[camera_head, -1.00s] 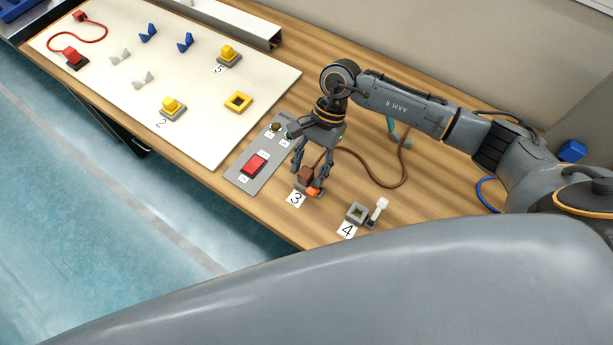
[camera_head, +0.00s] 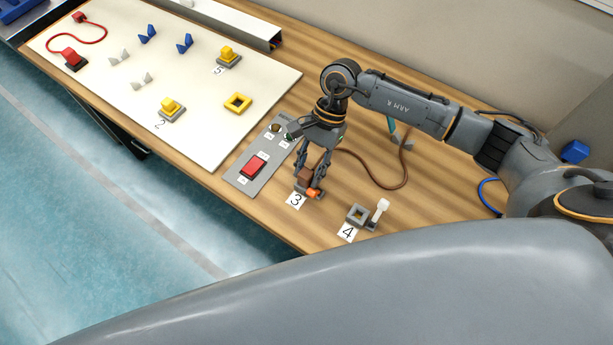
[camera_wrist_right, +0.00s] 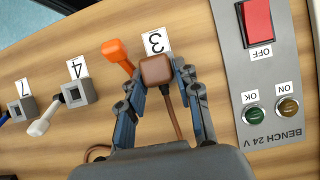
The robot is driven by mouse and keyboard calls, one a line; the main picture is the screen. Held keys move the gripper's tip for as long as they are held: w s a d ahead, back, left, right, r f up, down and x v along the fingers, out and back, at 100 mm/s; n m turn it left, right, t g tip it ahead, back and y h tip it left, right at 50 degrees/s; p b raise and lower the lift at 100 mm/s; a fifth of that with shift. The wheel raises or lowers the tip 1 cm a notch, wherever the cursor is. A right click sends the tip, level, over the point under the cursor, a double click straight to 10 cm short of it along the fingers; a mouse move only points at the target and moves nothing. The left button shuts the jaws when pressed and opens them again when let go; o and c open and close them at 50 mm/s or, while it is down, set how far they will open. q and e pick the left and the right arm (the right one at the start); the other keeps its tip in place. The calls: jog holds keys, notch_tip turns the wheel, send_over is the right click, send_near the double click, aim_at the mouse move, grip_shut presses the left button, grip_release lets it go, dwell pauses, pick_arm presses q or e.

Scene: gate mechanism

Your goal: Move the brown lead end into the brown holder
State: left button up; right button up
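The brown lead end (camera_head: 305,175) is a small brown block at the spot labelled 3, beside an orange lever (camera_head: 314,193). Its brown cable (camera_head: 400,175) curves away to the right over the bench. My right gripper (camera_head: 312,177) is over it, pointing down. In the right wrist view the brown block (camera_wrist_right: 157,70) lies between the two fingertips, which appear to touch its sides. The grey base under the block is mostly hidden. I cannot make out a brown-coloured holder. My left gripper is not in view.
A grey holder with a white lever (camera_head: 379,210) stands at label 4, right of the block. A grey panel (camera_head: 240,178) with a red switch (camera_head: 253,165) is close on the left. A white board (camera_head: 215,140) carries yellow, blue, white and red parts.

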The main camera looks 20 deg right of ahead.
grip_shut()
jog(key=shift+r, duration=0.5)
jog(key=shift+r+p, duration=1.2)
jog(key=shift+r, duration=1.4)
jog(key=shift+d, duration=0.1)
